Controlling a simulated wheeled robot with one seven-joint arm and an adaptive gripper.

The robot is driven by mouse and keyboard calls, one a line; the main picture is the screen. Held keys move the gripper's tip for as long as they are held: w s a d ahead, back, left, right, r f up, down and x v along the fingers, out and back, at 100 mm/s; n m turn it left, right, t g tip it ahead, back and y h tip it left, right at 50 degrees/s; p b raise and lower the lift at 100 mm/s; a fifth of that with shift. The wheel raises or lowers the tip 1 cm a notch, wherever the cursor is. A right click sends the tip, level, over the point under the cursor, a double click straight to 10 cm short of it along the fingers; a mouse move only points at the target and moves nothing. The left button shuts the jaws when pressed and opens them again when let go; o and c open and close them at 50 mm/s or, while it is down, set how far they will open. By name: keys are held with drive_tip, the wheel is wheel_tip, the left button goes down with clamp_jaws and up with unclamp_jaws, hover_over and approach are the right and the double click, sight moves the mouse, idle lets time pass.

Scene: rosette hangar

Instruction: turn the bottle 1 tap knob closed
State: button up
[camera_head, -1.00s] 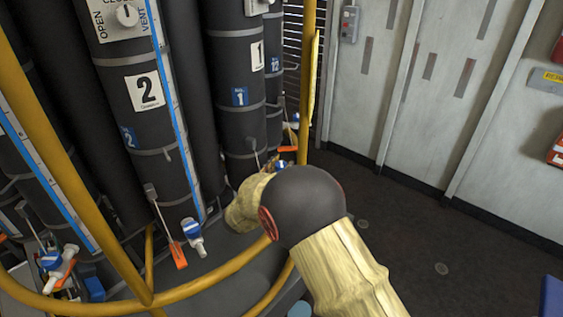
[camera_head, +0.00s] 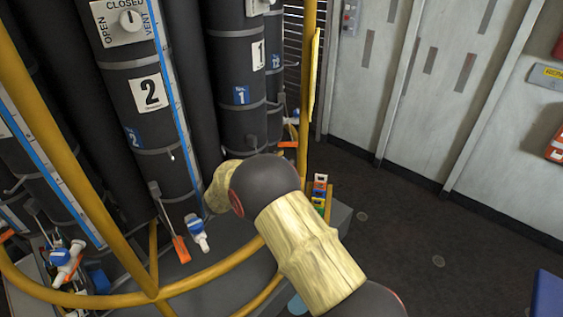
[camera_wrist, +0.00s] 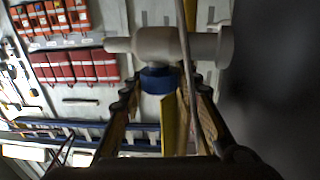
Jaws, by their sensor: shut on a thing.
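Bottle 1 (camera_head: 238,122) is a dark upright cylinder with a "1" label (camera_head: 258,54) and a small blue tag. My arm covers its lower end and tap in the head view. In the wrist view a pale grey tap body (camera_wrist: 160,45) lies across the top middle, with a blue knob (camera_wrist: 157,82) below it. My gripper (camera_wrist: 161,90) has a finger on each side of the blue knob and is shut on it. The head view does not show my fingers. The knob's angle is hard to read.
Bottle 2 (camera_head: 160,120) stands to the left with its own blue tap knob (camera_head: 196,228) and an orange-tipped lever (camera_head: 180,249). A yellow rail (camera_head: 200,285) curves in front. Coloured blocks (camera_head: 320,190) sit right of my arm. Dark floor (camera_head: 420,225) is free at right.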

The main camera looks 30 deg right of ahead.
drive_tip(key=shift+w+r, duration=0.1)
drive_tip(key=shift+r, duration=0.1)
drive_tip(key=o, duration=1.1)
drive_tip(key=shift+f, duration=0.1)
drive_tip(key=shift+c, duration=0.2)
drive_tip(key=shift+o, duration=0.6)
wheel_tip(320, 180, up, 10)
drive_tip(key=shift+f, duration=0.1)
